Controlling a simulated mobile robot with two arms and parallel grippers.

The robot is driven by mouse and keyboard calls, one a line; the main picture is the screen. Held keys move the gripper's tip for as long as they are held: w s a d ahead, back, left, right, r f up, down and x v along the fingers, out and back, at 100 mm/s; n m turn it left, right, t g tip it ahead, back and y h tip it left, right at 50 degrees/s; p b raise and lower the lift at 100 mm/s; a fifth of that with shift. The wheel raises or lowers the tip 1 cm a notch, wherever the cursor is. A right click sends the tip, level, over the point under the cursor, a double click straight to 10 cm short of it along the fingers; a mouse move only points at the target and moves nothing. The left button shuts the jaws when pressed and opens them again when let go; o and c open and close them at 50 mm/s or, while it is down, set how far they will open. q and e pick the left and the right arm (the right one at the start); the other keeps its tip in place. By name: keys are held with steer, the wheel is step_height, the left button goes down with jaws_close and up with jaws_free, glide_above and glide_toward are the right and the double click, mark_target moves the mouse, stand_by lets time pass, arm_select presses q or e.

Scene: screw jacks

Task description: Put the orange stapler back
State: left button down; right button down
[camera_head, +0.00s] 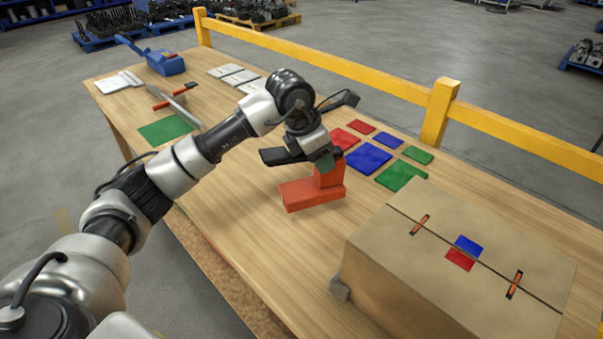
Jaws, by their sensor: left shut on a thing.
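The orange stapler (308,194) is an L-shaped orange-red block near the middle of the table (262,240). Its long flat part points left, and its upright part rises at the right. My left gripper (327,161) comes down from above and is shut on the top of the upright part. The fingers hide some of that top. I cannot tell whether the stapler's underside touches the table. My right gripper is out of view.
Red, blue and green patches, including a blue patch (368,158), lie behind the stapler. A cardboard box (440,260) stands front right. A green mat (165,130), a red-handled tool (172,97) and a blue device (164,62) are at left. A yellow rail (330,68) runs behind.

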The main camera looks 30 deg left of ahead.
mark_target(305, 178)
arm_select(q)
steer(key=a, duration=0.1)
steer(key=a+f, duration=0.2)
steer(key=a, duration=0.1)
steer(key=shift+f+p, duration=0.7)
steer(key=shift+f, duration=1.4)
steer(key=shift+f, duration=0.1)
steer(key=c, duration=0.6)
jaws_free()
steer(key=b+v, duration=0.1)
steer(key=v, duration=1.1)
steer(key=shift+s, duration=0.1)
